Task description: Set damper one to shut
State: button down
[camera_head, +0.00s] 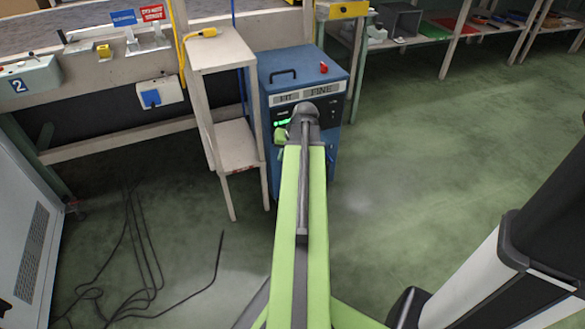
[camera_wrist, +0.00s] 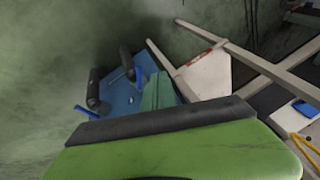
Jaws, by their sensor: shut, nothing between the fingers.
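No part in view can be clearly made out as damper one. A blue cabinet (camera_head: 305,75) stands in the middle of the head view, with a white label strip, a dark handle and a red knob on top. My gripper (camera_head: 281,136) is at the cabinet's front, shut and empty, largely hidden by my green arm. I cannot tell whether it touches the cabinet. In the wrist view, the blue cabinet (camera_wrist: 122,98) shows beyond my green and dark parts, with dark rounded pieces near it. My arm hides part of the cabinet's front.
A pale wooden stand (camera_head: 236,145) is close to the cabinet's left. Black cables (camera_head: 140,250) lie on the floor. The green floor (camera_head: 430,150) at right is clear.

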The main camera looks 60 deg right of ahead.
jog(key=s+d+m+h, duration=0.1)
jog(key=s+d+m, duration=0.1)
jog(key=s+d, duration=0.5)
jog(key=w+a+b+x, duration=0.2)
jog(key=b+x, duration=0.9)
jog(key=x, duration=0.1)
jog(key=shift+a, duration=0.1)
